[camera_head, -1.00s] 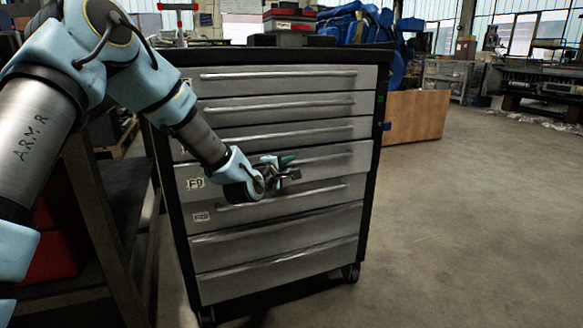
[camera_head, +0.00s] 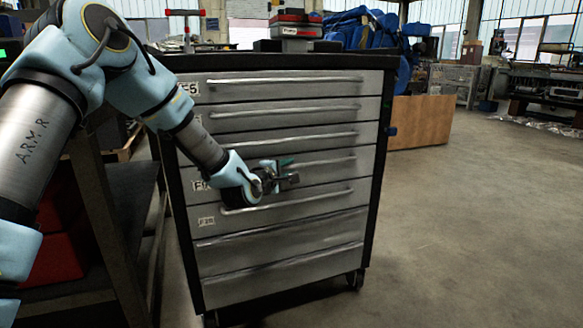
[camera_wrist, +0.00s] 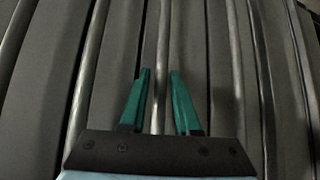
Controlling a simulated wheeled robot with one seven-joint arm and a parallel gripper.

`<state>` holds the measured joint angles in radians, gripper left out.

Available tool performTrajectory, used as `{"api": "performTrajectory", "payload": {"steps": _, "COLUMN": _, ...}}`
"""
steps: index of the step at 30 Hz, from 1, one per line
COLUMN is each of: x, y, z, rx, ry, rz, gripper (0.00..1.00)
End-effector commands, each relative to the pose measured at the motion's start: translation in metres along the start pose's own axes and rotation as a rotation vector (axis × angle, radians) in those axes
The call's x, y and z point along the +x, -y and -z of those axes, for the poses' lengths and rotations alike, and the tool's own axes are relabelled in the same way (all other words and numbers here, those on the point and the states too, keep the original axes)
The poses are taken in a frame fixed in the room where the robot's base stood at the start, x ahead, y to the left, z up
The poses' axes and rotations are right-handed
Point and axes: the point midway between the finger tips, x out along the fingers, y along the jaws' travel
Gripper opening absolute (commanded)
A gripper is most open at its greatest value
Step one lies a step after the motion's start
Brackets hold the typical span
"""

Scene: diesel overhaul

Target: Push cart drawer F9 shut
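Drawer F9 (camera_head: 330,172) is in the grey tool cart, in the middle of its stack. Its front looks level with the drawers around it, though my arm hides part of it. Its label (camera_head: 200,185) is partly covered by my wrist. My gripper (camera_head: 291,172) is in front of this drawer, near its bar handle (camera_head: 335,160). In the wrist view my gripper (camera_wrist: 160,75) has its two teal fingers apart, with a handle bar (camera_wrist: 162,50) showing between them. I cannot tell whether the fingers touch the drawer.
The cart (camera_head: 375,200) stands on castors. A dark shelf frame (camera_head: 110,230) with a red box (camera_head: 55,245) is close at its left. Red and black cases (camera_head: 295,25) are on top. A wooden panel (camera_head: 420,120) stands behind right. The floor at right is clear.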

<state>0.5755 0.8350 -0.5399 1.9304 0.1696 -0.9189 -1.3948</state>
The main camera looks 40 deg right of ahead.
Motion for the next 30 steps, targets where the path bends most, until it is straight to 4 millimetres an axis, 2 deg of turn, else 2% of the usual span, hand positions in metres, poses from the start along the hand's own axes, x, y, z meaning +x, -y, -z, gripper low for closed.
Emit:
{"api": "performTrajectory", "payload": {"steps": 6, "x": -0.046, "y": 0.0, "z": -0.001, "rx": 0.0, "ry": 0.001, "rz": 0.005, "gripper": 0.31}}
{"api": "performTrajectory", "payload": {"steps": 13, "x": -0.08, "y": 0.001, "z": -0.002, "rx": 0.0, "ry": 0.004, "rz": 0.005, "gripper": 0.31}}
{"api": "performTrajectory", "payload": {"steps": 18, "x": -0.089, "y": 0.001, "z": -0.002, "rx": 0.001, "ry": 0.004, "rz": 0.004, "gripper": 0.31}}
{"api": "performTrajectory", "payload": {"steps": 30, "x": -0.089, "y": 0.002, "z": -0.002, "rx": 0.0, "ry": 0.004, "rz": 0.004, "gripper": 0.31}}
